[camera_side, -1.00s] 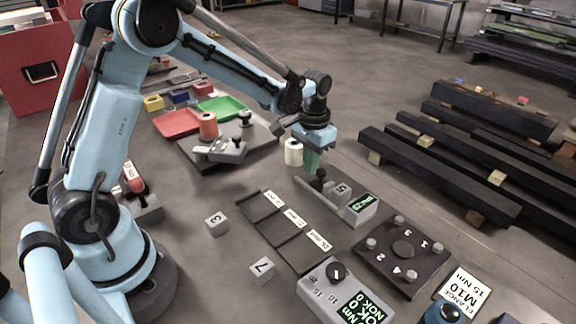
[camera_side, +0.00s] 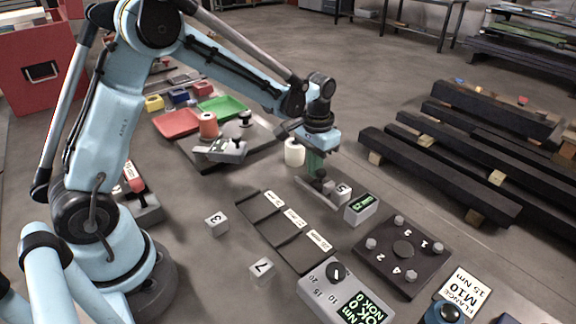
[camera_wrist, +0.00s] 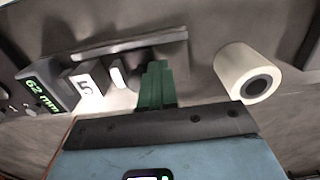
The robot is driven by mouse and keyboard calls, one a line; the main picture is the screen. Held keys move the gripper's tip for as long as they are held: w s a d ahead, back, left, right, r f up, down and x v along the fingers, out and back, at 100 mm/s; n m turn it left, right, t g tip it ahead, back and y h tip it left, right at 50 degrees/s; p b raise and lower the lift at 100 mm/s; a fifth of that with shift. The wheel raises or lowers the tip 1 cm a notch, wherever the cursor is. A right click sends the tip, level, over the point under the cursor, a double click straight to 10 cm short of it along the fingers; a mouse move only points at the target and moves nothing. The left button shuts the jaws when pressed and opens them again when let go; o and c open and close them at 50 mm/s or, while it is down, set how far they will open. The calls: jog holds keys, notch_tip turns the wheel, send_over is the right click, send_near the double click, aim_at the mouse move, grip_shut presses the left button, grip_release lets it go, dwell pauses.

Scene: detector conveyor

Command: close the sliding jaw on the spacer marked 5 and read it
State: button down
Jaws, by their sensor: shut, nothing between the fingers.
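The spacer marked 5 (camera_side: 343,191) is a light grey cube on the gauge rail (camera_side: 316,195), beside the gauge's readout block (camera_side: 362,208). The spacer shows in the wrist view (camera_wrist: 86,86), where the readout (camera_wrist: 42,95) appears to say 62 mm. The sliding jaw (camera_side: 328,185) is on the rail, on the side of the spacer away from the readout. In the wrist view a narrow gap seems to separate spacer and jaw face (camera_wrist: 118,77). My gripper (camera_side: 316,172) has its green fingers shut and empty, low behind the jaw. I cannot tell whether they touch it.
A white roll (camera_side: 294,153) stands close to my gripper, left of the gauge. Spacers marked 3 (camera_side: 216,224) and 7 (camera_side: 262,270) lie on the floor near a dark labelled tray (camera_side: 283,232). A dark numbered plate (camera_side: 402,257) stands right of the gauge.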

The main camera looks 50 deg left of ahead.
aim_at(320, 172)
jog(key=shift+d, duration=2.1)
dwell(0.3)
jog(key=shift+a, duration=0.2)
jog(key=shift+a, duration=0.55)
jog(key=shift+r, duration=3.5)
jog(key=shift+s+a+r, duration=0.1)
jog(key=shift+s+r, duration=0.2)
jog(key=shift+r, duration=0.1)
jog(key=s+r+t, duration=0.1)
jog(key=s+t, duration=0.2)
jog(key=s, duration=0.4)
jog(key=s+a+r+t, duration=0.1)
jog(key=s+r+t, duration=0.1)
jog(key=s+t, duration=0.2)
jog(key=shift+s+r, duration=0.3)
jog(key=shift+s, duration=1.45)
